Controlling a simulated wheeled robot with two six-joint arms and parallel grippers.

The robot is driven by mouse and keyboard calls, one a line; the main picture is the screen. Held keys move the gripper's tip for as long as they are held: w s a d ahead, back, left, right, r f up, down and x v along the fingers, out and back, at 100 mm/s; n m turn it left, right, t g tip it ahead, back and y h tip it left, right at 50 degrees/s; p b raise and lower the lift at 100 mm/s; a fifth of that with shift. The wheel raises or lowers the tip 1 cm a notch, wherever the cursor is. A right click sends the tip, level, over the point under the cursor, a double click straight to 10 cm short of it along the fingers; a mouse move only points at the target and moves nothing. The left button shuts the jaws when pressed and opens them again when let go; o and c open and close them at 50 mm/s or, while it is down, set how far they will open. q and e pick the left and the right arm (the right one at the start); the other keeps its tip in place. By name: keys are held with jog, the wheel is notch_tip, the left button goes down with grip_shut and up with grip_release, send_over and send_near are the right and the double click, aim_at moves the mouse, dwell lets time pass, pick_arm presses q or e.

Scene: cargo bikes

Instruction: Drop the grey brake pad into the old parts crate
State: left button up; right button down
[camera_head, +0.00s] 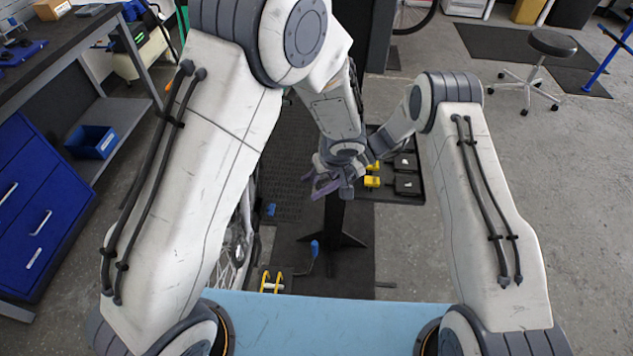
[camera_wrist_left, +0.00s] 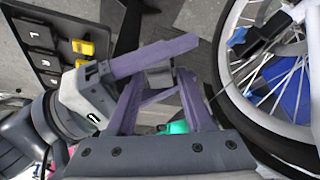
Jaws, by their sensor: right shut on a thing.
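A small grey block, apparently the brake pad (camera_wrist_left: 159,76), is held between the purple fingers of my right gripper (camera_wrist_left: 182,66), which reaches in from the left in the left wrist view. My left gripper (camera_wrist_left: 158,84) is open, with its two fingers on either side of the grey block; I cannot tell if they touch it. In the head view the purple fingers (camera_head: 324,182) meet in the middle, and the two grippers cannot be clearly told apart there. The pad is too small to make out there. No crate is clearly identifiable as the old parts crate.
A dark tray (camera_head: 411,196) with yellow and black pieces lies just beyond the grippers. A spoked wheel (camera_wrist_left: 230,60) stands close to my left gripper. A blue bin (camera_head: 92,142) sits on the workbench shelf at left. A light blue surface (camera_head: 330,325) lies in front.

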pick_arm(q)
jog(key=shift+o, duration=0.9)
jog(key=v, duration=1.1)
jog(key=s+a+r+m+g+h, duration=0.1)
jog(key=s+a+r+m+g, duration=0.1)
jog(key=s+m, duration=0.4)
jog(key=s+a+r+m+g+h, duration=0.2)
jog(key=s+m, duration=0.4)
jog(key=s, duration=1)
jog(key=shift+s+a+r, duration=0.4)
jog(key=shift+a+r, duration=0.1)
jog(key=shift+r, duration=0.3)
pick_arm(e)
jog(key=s+d+m+t, duration=0.1)
jog(key=d+m+t, duration=0.5)
jog(key=d, duration=0.5)
jog(key=s+d+m+t+h, duration=0.1)
jog(key=s+d+m+t, duration=0.1)
jog(key=d+m+t, duration=0.4)
jog(key=shift+s+d+r+m+t, duration=0.4)
jog(key=shift+d+t, duration=0.8)
jog(key=shift+d, duration=1.4)
jog(key=shift+w, duration=0.15)
